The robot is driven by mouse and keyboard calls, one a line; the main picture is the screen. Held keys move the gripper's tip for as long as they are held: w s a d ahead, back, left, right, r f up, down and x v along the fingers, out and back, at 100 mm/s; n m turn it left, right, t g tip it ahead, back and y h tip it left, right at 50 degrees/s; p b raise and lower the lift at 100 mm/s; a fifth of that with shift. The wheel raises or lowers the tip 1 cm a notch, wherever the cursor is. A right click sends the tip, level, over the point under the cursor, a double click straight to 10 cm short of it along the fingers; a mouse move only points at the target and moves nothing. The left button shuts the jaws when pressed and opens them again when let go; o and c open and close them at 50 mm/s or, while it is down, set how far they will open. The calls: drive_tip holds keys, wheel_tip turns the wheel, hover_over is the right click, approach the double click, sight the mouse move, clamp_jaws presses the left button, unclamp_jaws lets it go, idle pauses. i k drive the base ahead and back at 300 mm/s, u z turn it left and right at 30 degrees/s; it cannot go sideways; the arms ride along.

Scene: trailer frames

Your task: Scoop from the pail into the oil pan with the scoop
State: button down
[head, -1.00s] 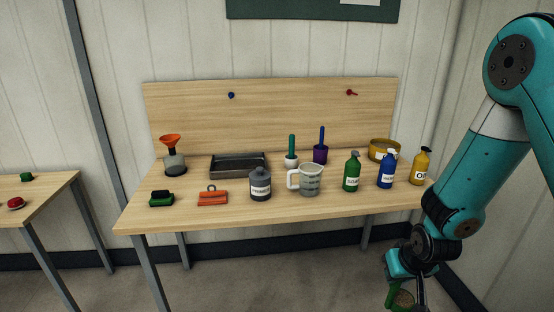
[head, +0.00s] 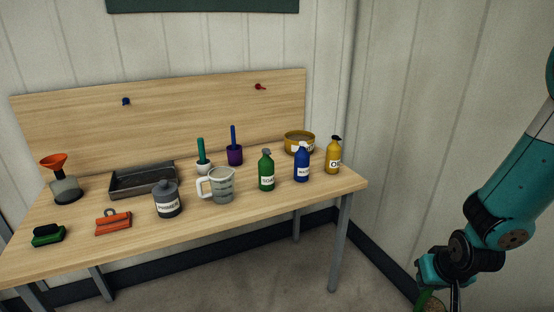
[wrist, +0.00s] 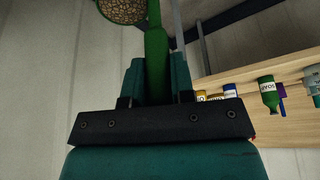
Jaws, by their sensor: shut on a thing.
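My gripper (wrist: 155,85) is shut on the green handle of the scoop (wrist: 156,50) in the wrist view. The scoop's round bowl, cut by the top edge, holds brown grainy stuff (wrist: 122,10). In the head view my gripper (head: 438,284) is low at the right, off the bench, and the scoop (head: 428,300) is partly cut by the bottom edge. The oil pan (head: 119,191), a dark grey rectangular tray, lies at the back left of the bench. The yellow pail (head: 299,138) with a white label stands at the back right; its contents are not clear.
The wooden bench (head: 240,226) also bears a funnel bottle (head: 65,188), primer can (head: 168,201), measuring jug (head: 221,188), green bottle (head: 266,173), blue bottle (head: 302,165) and yellow oil bottle (head: 333,157). Green (head: 47,236) and orange (head: 113,224) items lie in front. Floor right of the bench is clear.

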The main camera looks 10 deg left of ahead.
sight(136, 181)
drive_tip(key=z, duration=0.05)
drive_tip(key=i, duration=0.95)
drive_tip(key=u, duration=1.45)
